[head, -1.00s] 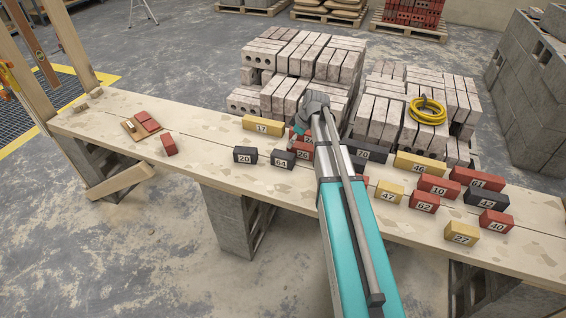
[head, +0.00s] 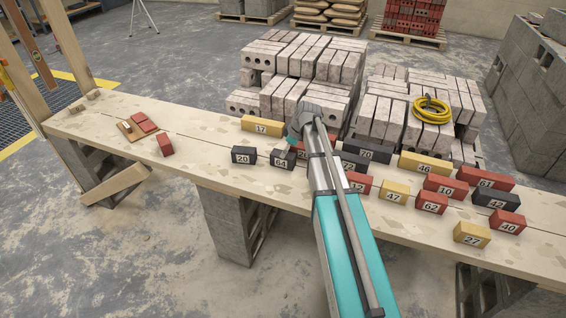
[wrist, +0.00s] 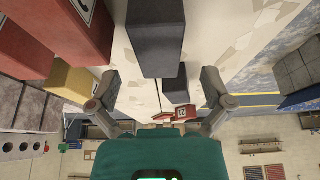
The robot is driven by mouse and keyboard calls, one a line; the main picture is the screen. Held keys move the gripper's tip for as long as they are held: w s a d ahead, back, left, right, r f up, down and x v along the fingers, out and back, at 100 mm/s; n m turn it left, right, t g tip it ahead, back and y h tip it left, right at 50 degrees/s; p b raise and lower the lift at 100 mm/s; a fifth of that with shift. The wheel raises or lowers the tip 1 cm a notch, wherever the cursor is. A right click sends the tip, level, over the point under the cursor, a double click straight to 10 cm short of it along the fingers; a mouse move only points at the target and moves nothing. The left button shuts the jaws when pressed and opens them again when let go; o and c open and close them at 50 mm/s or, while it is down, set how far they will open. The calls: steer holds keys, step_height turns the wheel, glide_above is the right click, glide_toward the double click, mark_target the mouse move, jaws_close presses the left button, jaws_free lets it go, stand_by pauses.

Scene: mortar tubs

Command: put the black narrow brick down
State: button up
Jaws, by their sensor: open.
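Several black bricks rest on the long wooden plank (head: 120,165). Brick 64 (head: 282,159) sits just left of and below my gripper (head: 293,137), with brick 20 (head: 243,155) further left. Black bricks 70 (head: 368,150) and 42 (head: 496,197) lie to the right; my arm partly covers another dark brick. I cannot tell by size which is the narrow one. In the wrist view my gripper (wrist: 158,88) is open, its fingers wide apart. A near black brick (wrist: 155,38) shows beyond the gap, with no finger visibly closed on it; a smaller dark one (wrist: 176,88) is behind it.
Yellow brick 17 (head: 262,126) and partly hidden red bricks are close to my gripper. Several red and yellow bricks crowd the plank's right side. Stacked pale bricks (head: 300,75) stand behind. The plank between brick 20 and the lone red brick (head: 165,145) is clear.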

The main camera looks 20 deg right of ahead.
steer(key=shift+f, duration=0.15)
steer(key=shift+b+x, duration=2.4)
steer(key=shift+x, duration=0.1)
steer(key=shift+w, duration=0.1)
steer(key=shift+f, duration=0.15)
steer(key=c, duration=1.4)
